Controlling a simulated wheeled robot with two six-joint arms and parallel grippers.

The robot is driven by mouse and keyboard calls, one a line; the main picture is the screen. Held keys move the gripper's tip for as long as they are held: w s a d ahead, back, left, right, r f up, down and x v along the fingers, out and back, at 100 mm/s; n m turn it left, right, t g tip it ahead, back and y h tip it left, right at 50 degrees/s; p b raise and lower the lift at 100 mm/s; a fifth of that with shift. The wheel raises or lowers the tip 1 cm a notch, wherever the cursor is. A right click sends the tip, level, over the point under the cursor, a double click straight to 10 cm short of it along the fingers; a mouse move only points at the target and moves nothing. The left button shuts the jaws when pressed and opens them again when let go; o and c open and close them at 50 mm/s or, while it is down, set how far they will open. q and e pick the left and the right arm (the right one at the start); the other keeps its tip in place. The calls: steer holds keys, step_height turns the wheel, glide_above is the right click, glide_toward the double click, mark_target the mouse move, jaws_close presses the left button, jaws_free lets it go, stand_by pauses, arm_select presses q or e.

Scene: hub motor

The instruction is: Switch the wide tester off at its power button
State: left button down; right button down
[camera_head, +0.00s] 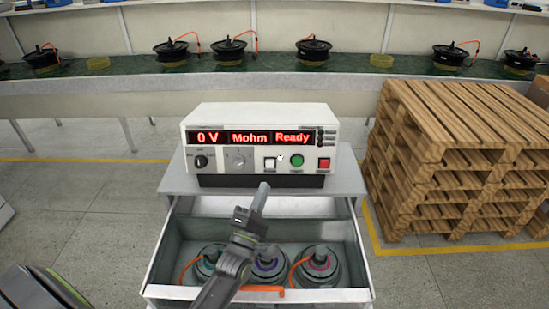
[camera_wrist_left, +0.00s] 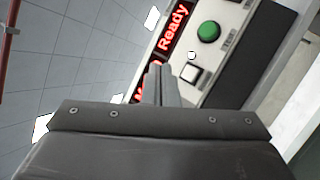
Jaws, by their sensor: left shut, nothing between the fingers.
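The wide tester (camera_head: 258,115) is a white box on a grey cart, its red display lit with "0 V", "Mohm" and "Ready". Labels are too small to tell which is power. My left gripper (camera_head: 263,186) is shut and empty, its tips just below and in front of the white button. In the left wrist view, the shut fingers (camera_wrist_left: 156,68) lie left of the white button (camera_wrist_left: 191,73), with the green button (camera_wrist_left: 208,31) above.
Below the tester, an open drawer (camera_head: 152,265) holds several hub motors with orange cables, under my left arm. Stacked wooden pallets (camera_head: 465,150) stand at the right. A long bench (camera_head: 120,88) with more motors runs along the back. Floor at the left is mostly clear.

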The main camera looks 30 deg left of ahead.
mark_target(270, 163)
arm_select(q)
steer(key=shift+w+d+r+n, duration=0.15)
steer(key=shift+d+r+n, duration=0.35)
steer(key=shift+r+n, duration=0.15)
steer(key=shift+f, duration=0.1)
steer(key=w+a+f+b, duration=0.2)
steer(key=w+a+b, duration=0.1)
steer(key=w, duration=0.4)
steer(key=shift+w+a, duration=0.35)
stand_by(1.1)
steer(key=shift+f, duration=0.1)
stand_by(0.5)
